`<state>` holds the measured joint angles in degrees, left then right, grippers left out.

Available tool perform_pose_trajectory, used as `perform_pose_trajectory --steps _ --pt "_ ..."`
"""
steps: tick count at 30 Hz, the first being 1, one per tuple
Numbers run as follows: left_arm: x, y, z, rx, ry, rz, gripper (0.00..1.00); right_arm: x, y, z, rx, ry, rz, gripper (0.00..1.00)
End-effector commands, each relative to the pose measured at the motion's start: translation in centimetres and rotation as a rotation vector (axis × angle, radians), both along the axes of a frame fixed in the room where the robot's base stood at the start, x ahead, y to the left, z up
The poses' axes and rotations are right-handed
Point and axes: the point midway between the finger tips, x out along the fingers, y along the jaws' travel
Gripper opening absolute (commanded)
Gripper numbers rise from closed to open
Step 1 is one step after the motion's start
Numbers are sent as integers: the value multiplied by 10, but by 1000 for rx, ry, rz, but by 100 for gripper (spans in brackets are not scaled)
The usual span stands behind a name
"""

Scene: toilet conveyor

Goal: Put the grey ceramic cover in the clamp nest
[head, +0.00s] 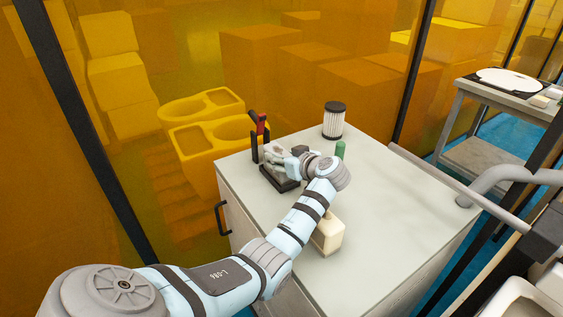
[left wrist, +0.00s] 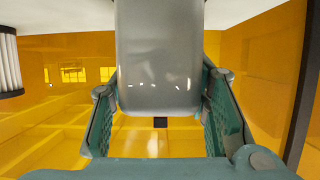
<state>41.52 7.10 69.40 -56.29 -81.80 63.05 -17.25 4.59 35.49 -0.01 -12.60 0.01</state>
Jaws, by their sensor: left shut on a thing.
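The grey ceramic cover (left wrist: 160,60) fills the middle of the left wrist view, smooth and glossy, between the two green-padded fingers of my left gripper (left wrist: 160,100). The gripper is shut on it. In the head view my left gripper (head: 283,160) is at the clamp, above its dark base. The clamp (head: 262,128) has a red and black upright handle and stands near the left back edge of the cabinet top. Its nest is mostly hidden by my gripper and wrist, so I cannot tell whether the cover touches it. My right gripper is not in view.
The cabinet's right part is clear. Amber panels stand behind; a grey side table (head: 480,152) is at right.

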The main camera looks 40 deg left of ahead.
Motion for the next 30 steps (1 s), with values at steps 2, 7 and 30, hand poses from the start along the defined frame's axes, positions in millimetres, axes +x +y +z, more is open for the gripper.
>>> perform_pose_trajectory --steps 2,7,30 --pt "0 0 -6 1 -1 0 4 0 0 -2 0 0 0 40" --pt "0 0 -5 1 -2 1 4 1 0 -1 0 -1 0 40" --pt "-4 -17 3 0 -2 -1 63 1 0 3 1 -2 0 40"
